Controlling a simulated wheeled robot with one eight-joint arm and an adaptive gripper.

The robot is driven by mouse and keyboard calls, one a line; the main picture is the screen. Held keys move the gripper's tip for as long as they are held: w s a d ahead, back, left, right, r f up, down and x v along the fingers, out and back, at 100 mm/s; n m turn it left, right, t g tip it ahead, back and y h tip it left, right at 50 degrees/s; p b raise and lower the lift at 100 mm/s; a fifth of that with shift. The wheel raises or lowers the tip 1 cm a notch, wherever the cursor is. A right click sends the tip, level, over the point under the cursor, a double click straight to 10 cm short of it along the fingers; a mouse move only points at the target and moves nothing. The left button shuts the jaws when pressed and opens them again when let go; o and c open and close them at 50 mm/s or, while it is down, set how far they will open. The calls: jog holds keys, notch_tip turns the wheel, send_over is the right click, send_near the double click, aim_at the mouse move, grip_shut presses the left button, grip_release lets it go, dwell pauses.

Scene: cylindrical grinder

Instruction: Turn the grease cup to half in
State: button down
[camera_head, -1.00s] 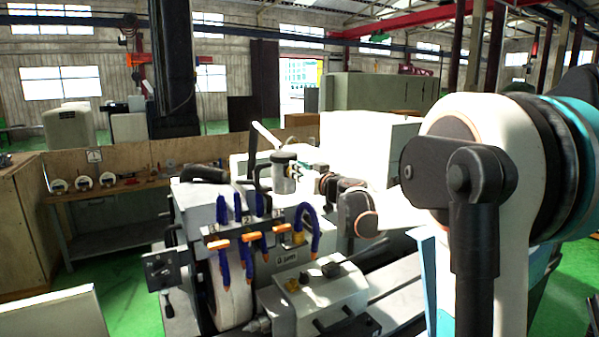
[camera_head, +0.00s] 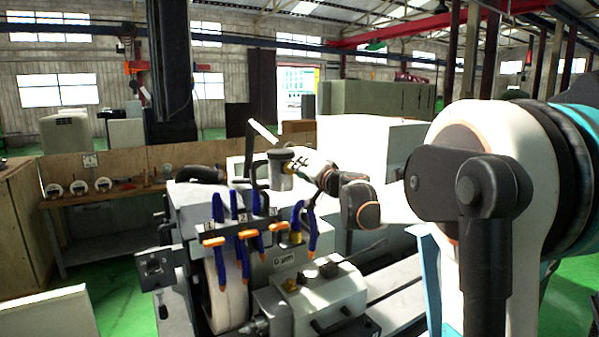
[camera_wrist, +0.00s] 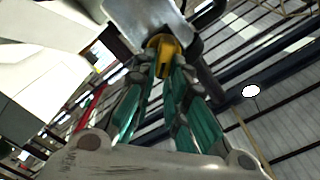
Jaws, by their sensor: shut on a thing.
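In the wrist view, a small yellow, brass-coloured part (camera_wrist: 165,50) sits against a grey metal body (camera_wrist: 150,20); I take it to be the grease cup. The green fingers of my gripper (camera_wrist: 164,68) close on it from both sides. In the head view, my gripper (camera_head: 294,168) reaches in from the right, against the side of a grey cylinder with a dark lid (camera_head: 280,175) on top of the grinder. The yellow part is mostly hidden there by the fingers. How far it is turned in cannot be told.
The grinder (camera_head: 190,205) stands in front of me. Blue hoses with orange handles (camera_head: 240,236) hang on its front, just below and left of my gripper. A pale lever (camera_head: 263,132) rises beside the cylinder. A workbench (camera_head: 100,200) stands at the back left.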

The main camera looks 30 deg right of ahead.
jog(key=shift+s+a+f+m+b, duration=0.2)
jog(key=shift+f+m+b, duration=0.5)
jog(key=shift+m, duration=3.6)
jog(key=shift+w+a+f+m+b, duration=0.25)
jog(key=shift+m+b, duration=0.7)
jog(key=shift+m, duration=3.35)
jog(key=shift+s+a+f+m+b, duration=0.2)
jog(key=shift+f+m+b, duration=0.55)
jog(key=shift+m, duration=3.55)
jog(key=shift+a+r, duration=0.1)
jog(key=shift+r, duration=0.05)
jog(key=c, duration=1.6)
grip_release()
jog(key=s, duration=1.1)
jog(key=shift+s+d, duration=0.25)
jog(key=shift+s, duration=0.15)
